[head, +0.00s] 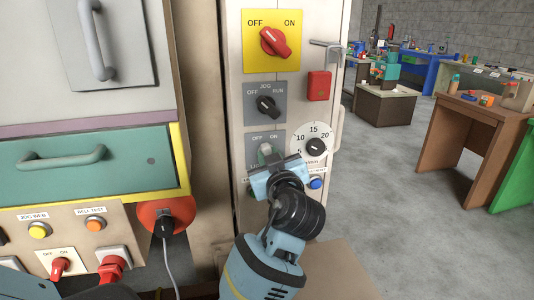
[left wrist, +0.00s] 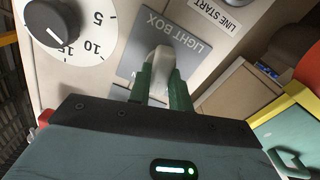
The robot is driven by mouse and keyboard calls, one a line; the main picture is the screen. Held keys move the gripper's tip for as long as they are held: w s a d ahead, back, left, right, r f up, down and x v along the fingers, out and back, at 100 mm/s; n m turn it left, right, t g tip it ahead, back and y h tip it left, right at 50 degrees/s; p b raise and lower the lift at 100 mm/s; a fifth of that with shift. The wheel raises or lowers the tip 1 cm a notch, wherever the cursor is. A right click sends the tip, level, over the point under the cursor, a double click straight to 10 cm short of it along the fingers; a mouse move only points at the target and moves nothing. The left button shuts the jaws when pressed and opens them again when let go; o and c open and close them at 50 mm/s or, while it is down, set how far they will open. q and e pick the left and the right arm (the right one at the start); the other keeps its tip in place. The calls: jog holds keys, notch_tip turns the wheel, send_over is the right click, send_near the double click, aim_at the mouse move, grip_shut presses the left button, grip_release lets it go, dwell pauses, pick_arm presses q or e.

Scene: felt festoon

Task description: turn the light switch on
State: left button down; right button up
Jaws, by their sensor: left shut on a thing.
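The light switch is a grey plate (left wrist: 190,32) marked LIGHT BOX with a pale toggle lever (left wrist: 161,58), seen upside down in the left wrist view. In the head view its OFF/ON plate (head: 278,136) is on the cabinet door, with the lever (head: 265,149) partly hidden by my gripper. My left gripper (head: 268,165) is at the plate, and in the left wrist view its two green fingers (left wrist: 162,82) are shut on the lever from both sides. I cannot tell clearly which way the lever is tipped. My right gripper is not in view.
A white dial (head: 314,146) is close right of the switch, with a blue button (head: 316,183) below it. Above are a black JOG/RUN knob (head: 267,105), a red OFF/ON knob (head: 275,42) on yellow and a red box (head: 319,86). A door handle (head: 326,44) juts out.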

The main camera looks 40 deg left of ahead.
pick_arm(q)
jog(key=shift+w+d+m+p, duration=0.1)
jog(key=shift+m+p, duration=1.15)
jog(key=shift+m, duration=1.05)
jog(key=shift+w+d+m+p, duration=0.1)
jog(key=shift+m+p, duration=1.15)
jog(key=shift+m, duration=1.05)
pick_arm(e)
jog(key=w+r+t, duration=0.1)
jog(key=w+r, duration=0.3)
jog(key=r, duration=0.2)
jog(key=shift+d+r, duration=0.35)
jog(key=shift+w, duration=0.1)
pick_arm(q)
jog(key=c, duration=1.3)
grip_release()
jog(key=shift+s, duration=0.1)
